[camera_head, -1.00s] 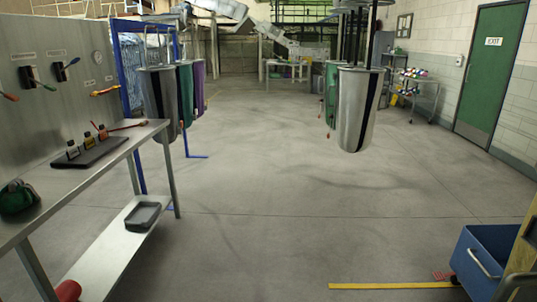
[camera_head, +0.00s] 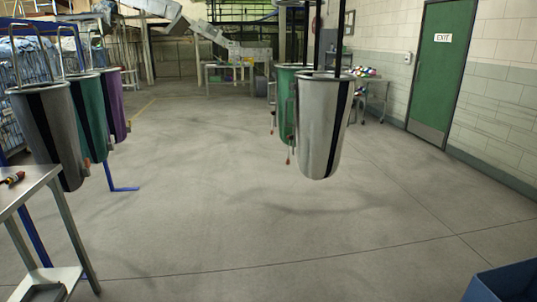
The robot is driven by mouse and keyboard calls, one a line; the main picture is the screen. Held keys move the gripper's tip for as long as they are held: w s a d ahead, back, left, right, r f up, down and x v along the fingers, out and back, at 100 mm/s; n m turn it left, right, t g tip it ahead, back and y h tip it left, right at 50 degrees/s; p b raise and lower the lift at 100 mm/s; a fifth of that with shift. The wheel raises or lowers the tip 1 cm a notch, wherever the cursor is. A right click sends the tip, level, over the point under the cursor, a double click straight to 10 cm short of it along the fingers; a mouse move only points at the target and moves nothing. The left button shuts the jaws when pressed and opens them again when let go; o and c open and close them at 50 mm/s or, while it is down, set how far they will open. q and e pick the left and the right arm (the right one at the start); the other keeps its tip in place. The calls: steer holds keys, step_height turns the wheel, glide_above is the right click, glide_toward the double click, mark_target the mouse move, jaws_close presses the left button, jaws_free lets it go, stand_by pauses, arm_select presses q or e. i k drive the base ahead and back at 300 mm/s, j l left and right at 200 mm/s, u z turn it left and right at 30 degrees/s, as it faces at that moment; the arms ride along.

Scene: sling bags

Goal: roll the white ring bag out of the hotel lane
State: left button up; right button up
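A pale silver-white sling bag (camera_head: 318,125) with a black vertical stripe hangs right of centre, clear of the floor. A green bag (camera_head: 286,105) hangs partly hidden behind it. On the left, a grey bag (camera_head: 50,130) with a dark stripe hangs in front of a green bag (camera_head: 92,115) and a purple bag (camera_head: 115,105). I cannot tell from the picture which group is the hotel lane, or which bag is the white ring bag. Neither of my grippers is in view.
A metal workbench (camera_head: 55,205) stands at the left edge. A blue bin (camera_head: 505,284) is at the lower right. A blue floor bracket (camera_head: 123,189) is beside the left bags. Open floor lies between the two bag groups. A green exit door (camera_head: 437,70) is at right.

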mark_target(323, 100)
steer(key=i+z, duration=0.3)
steer(key=i, duration=1.3)
